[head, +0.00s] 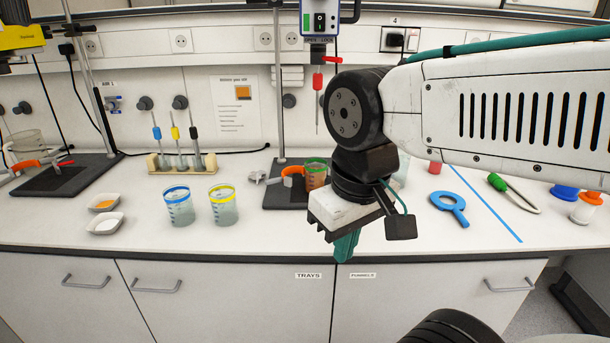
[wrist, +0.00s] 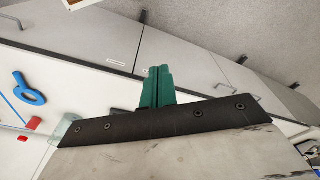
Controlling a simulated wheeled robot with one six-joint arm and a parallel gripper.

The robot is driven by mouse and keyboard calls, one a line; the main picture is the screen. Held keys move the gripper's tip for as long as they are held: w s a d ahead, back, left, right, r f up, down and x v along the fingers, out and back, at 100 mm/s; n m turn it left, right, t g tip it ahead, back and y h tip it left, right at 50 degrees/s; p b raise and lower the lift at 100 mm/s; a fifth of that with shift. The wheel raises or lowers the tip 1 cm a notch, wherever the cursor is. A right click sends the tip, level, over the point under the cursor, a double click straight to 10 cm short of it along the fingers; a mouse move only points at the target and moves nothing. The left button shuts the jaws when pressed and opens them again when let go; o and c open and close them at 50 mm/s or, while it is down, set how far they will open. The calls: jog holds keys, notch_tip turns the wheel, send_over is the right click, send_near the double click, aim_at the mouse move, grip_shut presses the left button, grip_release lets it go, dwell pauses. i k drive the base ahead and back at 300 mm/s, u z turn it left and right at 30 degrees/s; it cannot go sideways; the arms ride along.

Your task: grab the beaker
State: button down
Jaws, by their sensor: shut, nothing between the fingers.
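Several beakers stand on the white bench in the head view. A blue-rimmed beaker (head: 179,208) and a yellow-rimmed beaker (head: 223,207) are side by side left of centre. A green-rimmed beaker with orange-brown contents (head: 315,176) is by the stand, beside an orange clamp (head: 291,172). A clear vessel (head: 403,167) is mostly hidden behind my arm; clear glass (wrist: 66,131) also shows at the left in the wrist view. My gripper (head: 346,245) points down near the bench's front edge, apart from the beakers. Its green fingers (wrist: 158,86) are together and empty.
Two small white trays (head: 104,222) lie at the left. A rack with pipettes (head: 181,162) is against the wall. A blue ring tool (head: 450,207) and green-handled tongs (head: 513,192) lie at the right. The bench front between the yellow-rimmed beaker and my gripper is clear.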

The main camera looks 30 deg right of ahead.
aim_at(315, 168)
jog(key=u, duration=1.65)
jog(key=i, duration=1.65)
jog(key=z, duration=4.45)
